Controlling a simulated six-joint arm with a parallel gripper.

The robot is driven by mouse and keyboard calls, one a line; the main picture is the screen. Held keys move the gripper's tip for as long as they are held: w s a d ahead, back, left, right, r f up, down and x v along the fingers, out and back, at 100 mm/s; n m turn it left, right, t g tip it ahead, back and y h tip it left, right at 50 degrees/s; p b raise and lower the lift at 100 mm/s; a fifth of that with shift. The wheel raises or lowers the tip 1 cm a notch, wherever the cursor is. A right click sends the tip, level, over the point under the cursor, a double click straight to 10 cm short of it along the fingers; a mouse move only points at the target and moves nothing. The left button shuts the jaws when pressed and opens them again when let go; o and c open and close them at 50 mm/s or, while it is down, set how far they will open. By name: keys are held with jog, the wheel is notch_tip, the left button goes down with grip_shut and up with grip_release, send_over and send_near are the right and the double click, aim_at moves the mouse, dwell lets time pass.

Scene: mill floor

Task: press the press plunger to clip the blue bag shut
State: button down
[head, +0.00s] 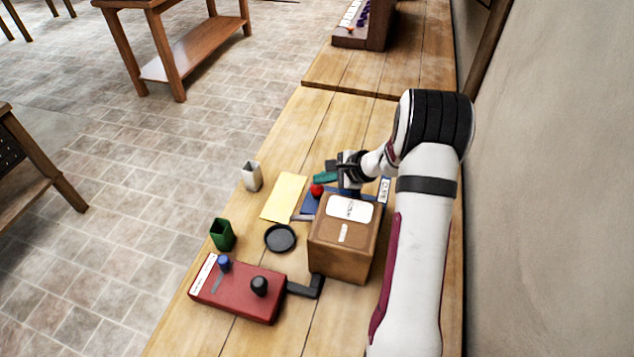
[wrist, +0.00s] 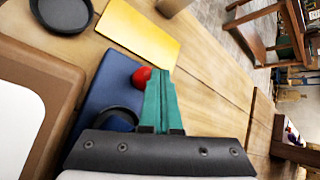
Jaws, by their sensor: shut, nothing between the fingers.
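A blue flat piece (head: 312,203) with a red ball-shaped knob (head: 316,190) lies on the bench behind the brown box. In the wrist view the blue piece (wrist: 98,90) also carries a dark ring, and the red knob (wrist: 141,77) shows beside my fingertips. I cannot tell whether the blue piece is the bag or a base, or whether the red knob is the plunger. My gripper (head: 325,178) has teal fingers, shut and empty. In the wrist view its fingertips (wrist: 160,76) are just right of the red knob; contact is unclear.
The brown labelled box (head: 334,252) stands in front of the gripper. A red unit (head: 240,300) with blue and black knobs is at front left. A black dish (head: 280,238), yellow sheet (head: 284,197), green cup (head: 222,235) and pale cup (head: 252,176) stand left.

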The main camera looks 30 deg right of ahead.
aim_at(322, 187)
jog(key=shift+f, duration=0.45)
jog(key=shift+r, duration=0.15)
dwell(0.4)
jog(key=shift+r, duration=1.2)
jog(key=shift+r, duration=2.55)
